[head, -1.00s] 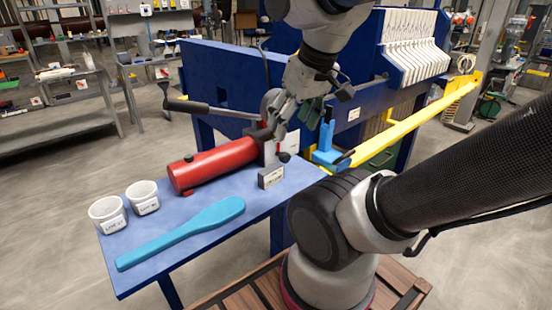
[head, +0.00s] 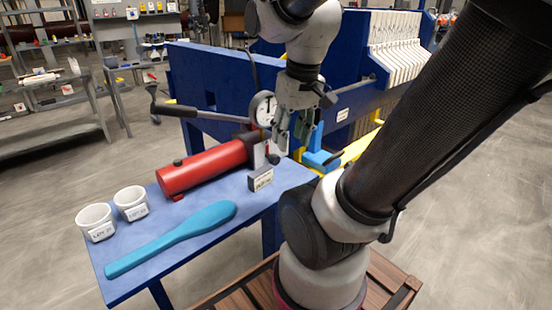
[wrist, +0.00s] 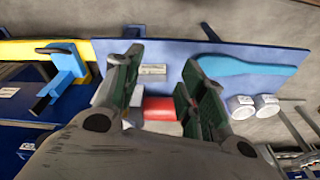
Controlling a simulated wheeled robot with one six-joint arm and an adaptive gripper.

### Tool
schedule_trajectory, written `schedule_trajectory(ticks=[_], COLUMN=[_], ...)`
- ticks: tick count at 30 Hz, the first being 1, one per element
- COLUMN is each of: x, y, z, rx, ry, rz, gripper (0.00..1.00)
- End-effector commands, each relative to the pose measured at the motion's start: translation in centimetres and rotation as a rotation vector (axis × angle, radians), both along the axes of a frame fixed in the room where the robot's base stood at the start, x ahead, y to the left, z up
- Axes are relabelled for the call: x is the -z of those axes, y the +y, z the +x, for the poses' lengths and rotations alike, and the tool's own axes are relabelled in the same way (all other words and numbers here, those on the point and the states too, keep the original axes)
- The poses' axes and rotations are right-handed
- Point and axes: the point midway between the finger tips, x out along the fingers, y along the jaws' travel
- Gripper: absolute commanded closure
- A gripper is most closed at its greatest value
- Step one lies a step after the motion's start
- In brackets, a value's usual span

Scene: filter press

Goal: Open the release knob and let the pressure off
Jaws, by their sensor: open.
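The red hand pump (head: 205,166) lies on the blue table, with its lever (head: 205,113) raised on the left and a round gauge (head: 264,108) at its head. A small dark knob (head: 274,159) sits low at the pump's right end, behind the label block (head: 261,180); I take it for the release knob. My gripper (head: 293,138) points down above and right of the knob, apart from it. In the wrist view the fingers (wrist: 163,75) are spread and empty. The red pump (wrist: 160,108) and label block (wrist: 152,70) show between them; the knob is not clear there.
A blue bracket (head: 319,158) with an upright stands close right of my gripper, near a yellow bar (head: 358,148). The blue press frame (head: 215,75) rises behind. A blue paddle (head: 170,239) and white cups (head: 96,222) occupy the table's left front.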

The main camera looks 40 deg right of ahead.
Motion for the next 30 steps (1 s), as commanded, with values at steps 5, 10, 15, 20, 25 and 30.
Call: schedule_trajectory(ticks=[5,10,15,20,25,30], x=[4.8,9.3,12.1,11.1,11.5,13.8], y=[-2.7,-5.5,-8.3,-9.5,-9.9,-9.8], z=[3.3,7.2,12.0,14.6,15.2,16.0], rx=[0.114,0.097,-0.027,-0.167,-0.253,-0.258], ry=[0.089,0.045,-0.085,-0.195,-0.21,-0.206], rz=[0.108,0.165,0.116,0.01,-0.034,-0.034], gripper=[0.59,0.59,0.59,0.59,0.59,0.59])
